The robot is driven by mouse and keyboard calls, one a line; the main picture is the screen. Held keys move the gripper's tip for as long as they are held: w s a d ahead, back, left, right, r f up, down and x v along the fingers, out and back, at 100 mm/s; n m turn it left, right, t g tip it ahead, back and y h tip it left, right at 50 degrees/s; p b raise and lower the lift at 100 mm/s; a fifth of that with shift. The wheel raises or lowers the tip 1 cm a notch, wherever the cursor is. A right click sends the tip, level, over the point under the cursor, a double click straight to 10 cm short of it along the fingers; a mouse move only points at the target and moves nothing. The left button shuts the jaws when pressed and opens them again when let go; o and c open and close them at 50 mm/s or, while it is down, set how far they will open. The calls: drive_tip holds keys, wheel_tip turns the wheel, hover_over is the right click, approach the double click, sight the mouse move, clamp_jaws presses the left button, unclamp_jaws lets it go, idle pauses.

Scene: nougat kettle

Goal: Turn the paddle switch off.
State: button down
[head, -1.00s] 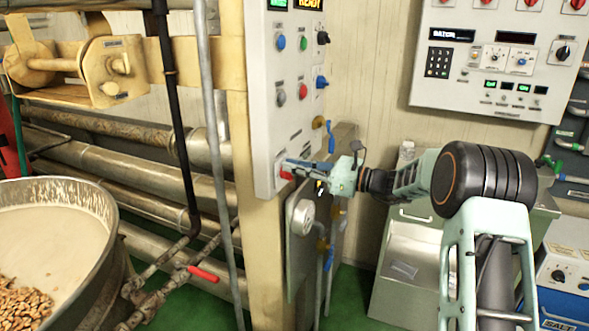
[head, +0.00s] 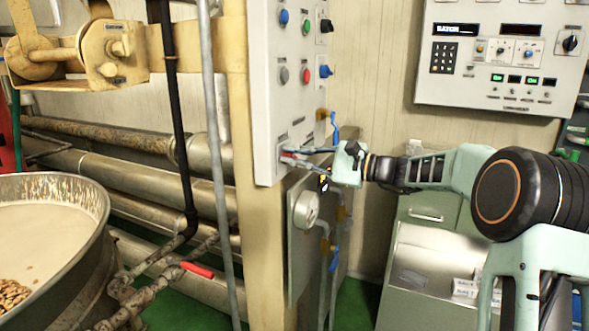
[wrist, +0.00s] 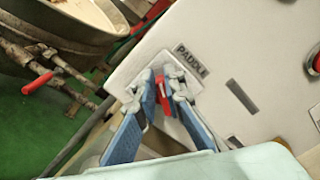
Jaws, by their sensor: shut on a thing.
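The paddle switch (wrist: 163,97) is a small red lever on a pale plate, beside a "PADDLE" label (wrist: 192,60) in the wrist view. In the head view the switch's red (head: 289,154) shows small at the lower end of the white control panel (head: 278,100). My gripper (wrist: 161,84) has its blue-and-grey fingers on either side of the red lever, shut on it. In the head view my gripper (head: 287,157) reaches the panel from the right. The fingers partly cover the switch, and I cannot tell its on or off position there.
A kettle (head: 95,235) with pale contents stands at the left. A pipe valve with a red handle (head: 197,270) is beside it. Buttons sit above the switch on the panel. A round metal fitting (head: 306,208) and blue-handled valves (head: 334,258) are just below my gripper.

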drive_tip(key=n+b, duration=0.2)
drive_tip(key=f+n+b, duration=0.1)
drive_tip(key=n+b, duration=0.1)
drive_tip(key=b, duration=0.1)
drive_tip(key=shift+s+f, duration=0.15)
drive_tip(key=shift+f, duration=0.05)
drive_tip(key=shift+n+b, duration=1)
drive_tip(key=shift+b, duration=0.15)
drive_tip(key=c, duration=2)
unclamp_jaws()
drive_tip(key=v, duration=1.2)
